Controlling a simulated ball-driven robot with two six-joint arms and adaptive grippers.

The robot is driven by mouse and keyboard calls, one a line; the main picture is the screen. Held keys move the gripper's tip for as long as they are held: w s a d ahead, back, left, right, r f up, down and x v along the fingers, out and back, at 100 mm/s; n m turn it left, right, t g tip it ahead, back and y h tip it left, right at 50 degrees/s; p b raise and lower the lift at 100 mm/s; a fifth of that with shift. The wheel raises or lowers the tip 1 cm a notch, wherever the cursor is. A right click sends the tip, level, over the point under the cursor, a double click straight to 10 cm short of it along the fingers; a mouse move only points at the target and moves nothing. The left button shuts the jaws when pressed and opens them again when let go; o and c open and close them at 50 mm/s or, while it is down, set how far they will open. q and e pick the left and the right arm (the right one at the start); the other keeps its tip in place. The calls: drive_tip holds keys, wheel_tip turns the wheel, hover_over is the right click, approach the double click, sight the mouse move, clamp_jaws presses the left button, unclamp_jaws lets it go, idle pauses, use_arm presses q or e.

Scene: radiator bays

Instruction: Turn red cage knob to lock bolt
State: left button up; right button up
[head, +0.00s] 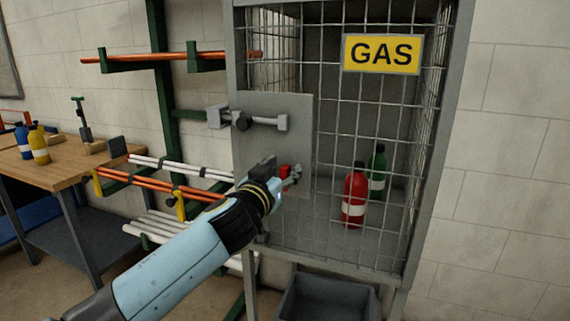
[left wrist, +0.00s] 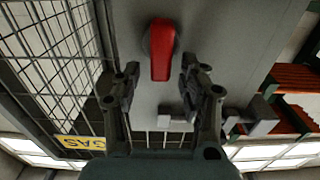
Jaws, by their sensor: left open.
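The red knob (head: 284,170) is on the grey plate of the cage front, partly hidden behind my left gripper (head: 291,177). In the left wrist view the red knob (left wrist: 161,48) is a long handle, its narrow end pointing toward the bottom of the picture. My left gripper (left wrist: 160,70) is open, with one finger on each side of the knob's narrow end. I see gaps on both sides; neither finger clearly touches it. The grey bolt (head: 262,121) lies horizontally across the plate above the knob. My right gripper is not in view.
The wire cage (head: 330,130) bears a yellow GAS sign (head: 382,54) and holds a red bottle (head: 354,190) and a green bottle (head: 377,165). A dark bin (head: 325,298) stands below. A pipe rack (head: 160,60) and a wooden bench (head: 65,163) stand left.

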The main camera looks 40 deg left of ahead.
use_arm(q)
drive_tip(key=shift+w+a, duration=0.2)
drive_tip(key=shift+w, duration=0.5)
drive_tip(key=shift+a, duration=0.1)
clamp_jaws()
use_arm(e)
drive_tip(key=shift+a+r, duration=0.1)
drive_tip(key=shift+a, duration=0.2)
